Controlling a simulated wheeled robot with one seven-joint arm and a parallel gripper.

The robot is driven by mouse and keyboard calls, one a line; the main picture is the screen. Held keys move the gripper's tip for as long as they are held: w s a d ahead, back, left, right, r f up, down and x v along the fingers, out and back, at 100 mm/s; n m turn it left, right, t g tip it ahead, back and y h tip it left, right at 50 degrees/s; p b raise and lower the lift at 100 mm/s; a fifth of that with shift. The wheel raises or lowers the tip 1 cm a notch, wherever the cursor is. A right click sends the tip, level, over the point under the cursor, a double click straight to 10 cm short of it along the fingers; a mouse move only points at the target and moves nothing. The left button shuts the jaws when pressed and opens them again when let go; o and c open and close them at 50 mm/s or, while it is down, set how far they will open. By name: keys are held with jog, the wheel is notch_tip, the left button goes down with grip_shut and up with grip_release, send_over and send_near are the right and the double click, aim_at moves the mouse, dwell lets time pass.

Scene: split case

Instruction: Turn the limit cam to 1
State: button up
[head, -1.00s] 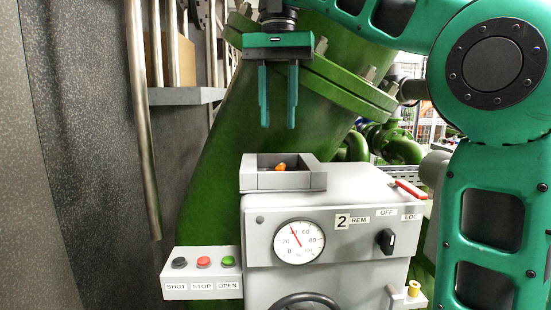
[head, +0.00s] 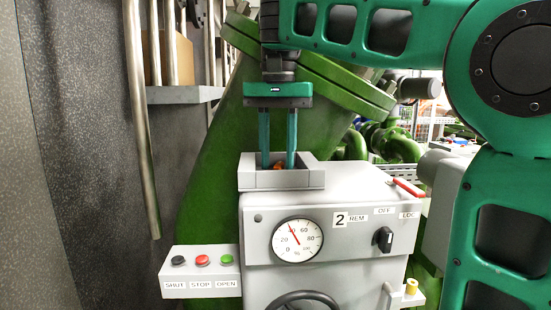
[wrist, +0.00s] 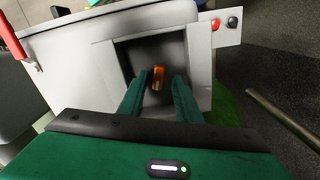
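The limit cam shows as a small orange piece (head: 278,167) inside the open grey box (head: 281,180) on top of the actuator housing. In the wrist view the orange cam (wrist: 158,77) stands up from the dark floor of the box recess. My gripper (head: 278,165) points straight down, its two green fingers reaching into the box mouth. In the wrist view the fingers (wrist: 160,88) are apart, one to each side of the cam's line, with clear space between them. I cannot tell whether either touches the cam. Any numbers by the cam are too small to read.
The grey housing (head: 340,205) carries a dial gauge (head: 297,240), a black selector knob (head: 383,239) and a red lever (head: 408,187). A button box (head: 201,270) sits at left. A large green pipe flange (head: 320,75) rises close behind my gripper. A vertical rail (head: 143,150) stands left.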

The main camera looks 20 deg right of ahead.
grip_shut()
jog(key=shift+n, duration=2)
grip_release()
